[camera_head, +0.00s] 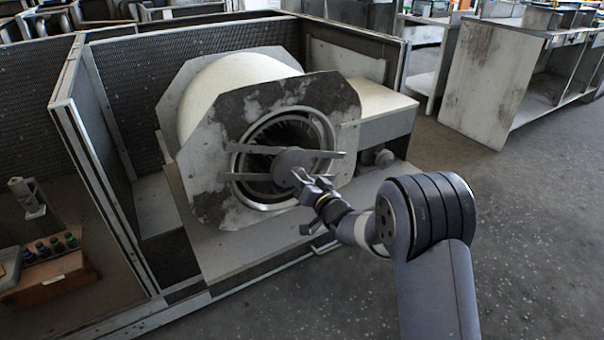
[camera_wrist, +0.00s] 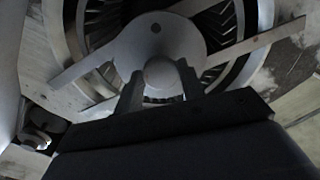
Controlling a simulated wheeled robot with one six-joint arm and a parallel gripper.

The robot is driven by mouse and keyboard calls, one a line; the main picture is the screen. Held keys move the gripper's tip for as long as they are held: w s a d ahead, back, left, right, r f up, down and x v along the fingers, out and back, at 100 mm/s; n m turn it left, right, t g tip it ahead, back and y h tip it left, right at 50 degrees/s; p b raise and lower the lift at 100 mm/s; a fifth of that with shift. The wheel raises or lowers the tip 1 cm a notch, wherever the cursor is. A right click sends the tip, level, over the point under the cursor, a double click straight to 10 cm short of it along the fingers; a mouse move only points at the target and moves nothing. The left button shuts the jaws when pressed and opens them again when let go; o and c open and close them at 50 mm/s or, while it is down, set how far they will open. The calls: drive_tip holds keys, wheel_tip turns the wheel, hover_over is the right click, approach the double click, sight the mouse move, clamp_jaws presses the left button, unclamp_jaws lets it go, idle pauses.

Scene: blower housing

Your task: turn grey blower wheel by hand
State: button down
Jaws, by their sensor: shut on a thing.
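The grey blower wheel (camera_head: 290,158) sits in the round opening of the blower housing (camera_head: 232,118), with dark vanes behind a grey central disc. In the wrist view its disc (camera_wrist: 158,38) shows close up, with a round light knob low on its face. My gripper (camera_head: 300,177) reaches the disc from the lower right. In the wrist view my gripper (camera_wrist: 160,82) has one finger on each side of the knob and is shut on it. The lower part of the knob is partly hidden by my gripper.
Two flat bars (camera_head: 262,150) cross the opening beside the disc. Mesh-walled panels (camera_head: 120,90) enclose the housing at left and back. A wooden box with bottles (camera_head: 48,275) stands at lower left. Grey floor is free at right.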

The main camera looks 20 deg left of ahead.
drive_tip(key=shift+r+m+p, duration=0.15)
drive_tip(key=shift+m+p, duration=2.75)
drive_tip(key=shift+m, duration=3.9)
drive_tip(key=c, duration=0.9)
unclamp_jaws()
